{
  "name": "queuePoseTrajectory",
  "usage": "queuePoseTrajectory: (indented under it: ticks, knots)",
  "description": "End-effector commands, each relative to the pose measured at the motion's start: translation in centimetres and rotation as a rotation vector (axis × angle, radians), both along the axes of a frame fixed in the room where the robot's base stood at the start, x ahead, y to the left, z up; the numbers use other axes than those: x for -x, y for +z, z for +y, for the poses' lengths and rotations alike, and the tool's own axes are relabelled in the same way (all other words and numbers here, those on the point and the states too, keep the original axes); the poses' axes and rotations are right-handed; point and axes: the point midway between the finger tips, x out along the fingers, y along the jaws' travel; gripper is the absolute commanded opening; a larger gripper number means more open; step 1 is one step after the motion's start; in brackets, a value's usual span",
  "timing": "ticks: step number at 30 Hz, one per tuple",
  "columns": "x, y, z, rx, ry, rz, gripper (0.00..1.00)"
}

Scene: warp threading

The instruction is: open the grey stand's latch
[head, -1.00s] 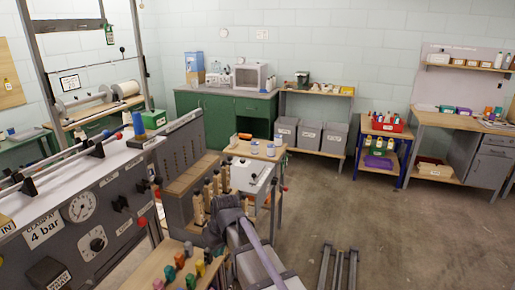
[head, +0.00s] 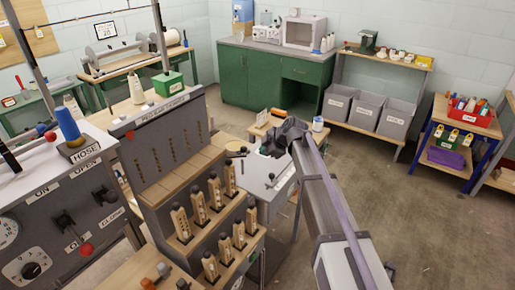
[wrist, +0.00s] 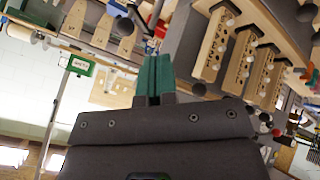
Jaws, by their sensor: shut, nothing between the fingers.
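The grey stand (head: 143,133) is in the left middle of the head view, an upright slotted panel with a stepped wooden front. Several wooden pieces with holes (head: 215,194) stand in rows on it. They also show at the upper right of the wrist view (wrist: 240,60). I cannot make out a latch for certain in either view. My gripper (wrist: 154,72) has green fingers pressed together, with nothing between them. In the head view its dark end (head: 285,137) is right of the stand and apart from it; the fingers are too small to tell there.
A grey machine (head: 60,215) with a gauge and levers fills the left. A low cabinet with a pale top (head: 262,180) is just right of the stand. Green cabinets (head: 250,88), grey bins (head: 368,110) and a blue-legged cart (head: 440,160) line the back. The floor at right is mostly clear.

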Motion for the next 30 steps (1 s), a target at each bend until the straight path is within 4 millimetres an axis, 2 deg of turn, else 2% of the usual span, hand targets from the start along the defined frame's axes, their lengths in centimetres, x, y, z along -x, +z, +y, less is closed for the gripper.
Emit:
queuePoseTrajectory:
  ticks: [14, 20, 30]
  knots:
    - [-0.1, -0.5, 0.2, 0.014, 0.026, -0.018, 0.0]
    - [-1.1, -3.0, 1.5, 0.015, 0.027, -0.017, 0.0]
    - [-3.7, -8.8, 5.5, 0.013, 0.027, -0.017, 0.0]
